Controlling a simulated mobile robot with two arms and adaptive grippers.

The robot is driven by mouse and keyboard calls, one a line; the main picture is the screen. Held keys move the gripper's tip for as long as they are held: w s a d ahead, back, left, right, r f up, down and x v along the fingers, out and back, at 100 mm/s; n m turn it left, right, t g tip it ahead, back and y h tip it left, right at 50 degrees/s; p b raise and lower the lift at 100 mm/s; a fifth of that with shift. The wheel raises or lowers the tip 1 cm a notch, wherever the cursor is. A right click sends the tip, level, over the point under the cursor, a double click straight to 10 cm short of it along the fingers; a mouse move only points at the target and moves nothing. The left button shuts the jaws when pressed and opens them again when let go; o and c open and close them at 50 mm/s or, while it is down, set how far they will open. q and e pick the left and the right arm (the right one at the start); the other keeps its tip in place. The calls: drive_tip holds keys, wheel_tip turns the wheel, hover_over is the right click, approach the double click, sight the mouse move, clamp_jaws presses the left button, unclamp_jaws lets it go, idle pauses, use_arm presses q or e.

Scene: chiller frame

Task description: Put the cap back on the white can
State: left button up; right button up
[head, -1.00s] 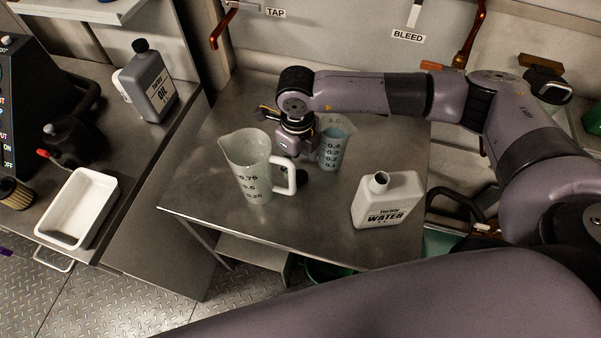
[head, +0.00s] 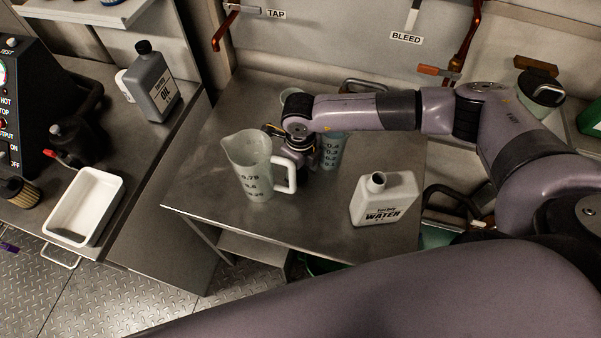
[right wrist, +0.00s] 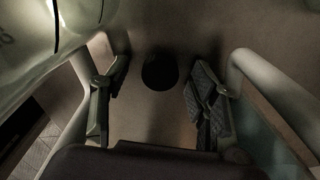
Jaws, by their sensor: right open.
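The white can (head: 384,203), labelled WATER, stands upright on the right part of the metal table with its neck open. A black round cap (right wrist: 160,71) lies on the table in the right wrist view, in front of and between my spread fingers. In the head view the cap is hidden. My right gripper (head: 295,157) is low over the table between the two measuring jugs. In the right wrist view the same gripper (right wrist: 156,98) is open, with nothing between its pads. My left gripper is out of view.
The large clear jug (head: 247,168) stands close left of my right gripper, its handle near it. A smaller jug with blue liquid (head: 333,148) stands close on the right. The front of the table is clear. An oil bottle (head: 156,85) and a white tray (head: 112,184) are on the left bench.

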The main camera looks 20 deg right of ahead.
sight(300, 174)
drive_tip(key=shift+c, duration=0.2)
drive_tip(key=c, duration=0.8)
drive_tip(key=shift+r, duration=0.2)
drive_tip(key=shift+r+b, duration=2.25)
drive_tip(key=shift+r, duration=7.6)
